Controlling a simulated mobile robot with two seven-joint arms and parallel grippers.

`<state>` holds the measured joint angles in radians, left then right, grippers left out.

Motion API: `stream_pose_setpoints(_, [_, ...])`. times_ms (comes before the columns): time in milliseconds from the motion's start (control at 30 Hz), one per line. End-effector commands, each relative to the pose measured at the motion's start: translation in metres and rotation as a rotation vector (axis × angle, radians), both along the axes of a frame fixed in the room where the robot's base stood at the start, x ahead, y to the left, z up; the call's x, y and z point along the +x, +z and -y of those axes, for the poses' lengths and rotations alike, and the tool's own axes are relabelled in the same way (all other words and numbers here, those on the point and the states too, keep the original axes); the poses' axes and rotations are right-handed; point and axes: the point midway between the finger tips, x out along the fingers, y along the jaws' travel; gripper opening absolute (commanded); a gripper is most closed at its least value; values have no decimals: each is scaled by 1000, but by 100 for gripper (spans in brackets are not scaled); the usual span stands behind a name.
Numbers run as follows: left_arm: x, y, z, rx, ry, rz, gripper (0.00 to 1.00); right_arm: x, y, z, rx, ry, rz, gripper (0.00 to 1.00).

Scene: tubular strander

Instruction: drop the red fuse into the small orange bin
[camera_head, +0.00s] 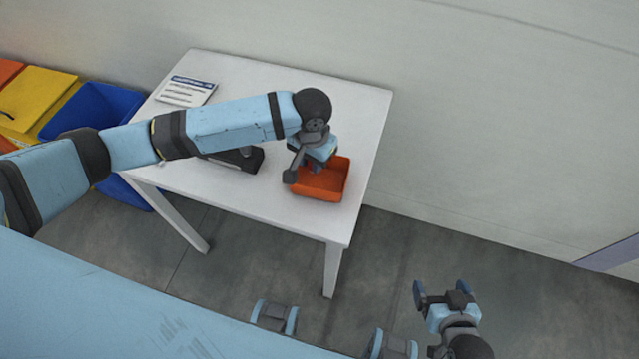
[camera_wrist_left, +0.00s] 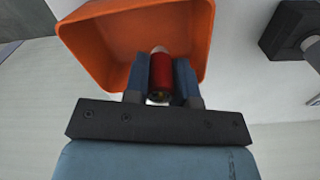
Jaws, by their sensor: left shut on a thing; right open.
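The small orange bin (camera_head: 328,186) stands on the white table near its front right corner. My left gripper (camera_head: 316,166) is over the bin, pointing down, in the head view. In the left wrist view the left gripper (camera_wrist_left: 161,84) is shut on the red fuse (camera_wrist_left: 161,73), a red cylinder with a pale end. The bin (camera_wrist_left: 95,42) shows behind the fuse there. The fuse is hidden in the head view. My right gripper (camera_head: 443,293) is open and empty, away from the table over the floor.
The white table (camera_head: 290,225) also holds a dark device (camera_head: 245,158), partly hidden under my left arm, and a printed sheet (camera_head: 187,91) at the back left. Blue (camera_head: 105,110) and yellow (camera_head: 38,97) bins stand left of the table. A wall is behind.

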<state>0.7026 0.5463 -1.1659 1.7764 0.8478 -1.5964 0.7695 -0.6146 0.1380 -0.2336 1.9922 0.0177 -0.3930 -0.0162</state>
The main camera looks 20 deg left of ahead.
Motion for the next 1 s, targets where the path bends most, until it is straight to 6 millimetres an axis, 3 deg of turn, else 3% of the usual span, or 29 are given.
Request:
stream_pose_setpoints(300, [0, -3, 0, 0, 0, 0, 0, 4, 5, -1, 9, -4, 13, 93])
stream_pose_setpoints(333, [0, -3, 0, 0, 0, 0, 26, 4, 5, -1, 9, -4, 12, 93])
stream_pose_setpoints(467, [0, -3, 0, 0, 0, 0, 54, 4, 4, -1, 8, -4, 10, 93])
stream_pose_setpoints(767, [0, -1, 0, 0, 0, 0, 54, 3, 3, -2, 8, -3, 8, 93])
stream_pose_setpoints(867, [0, 7, 0, -1, 0, 1, 54, 3, 4, -2, 8, -2, 7, 93])
stream_pose_setpoints(1000, [0, 33, 0, -3, -1, 2, 54, 3, 6, -2, 8, -1, 9, 93])
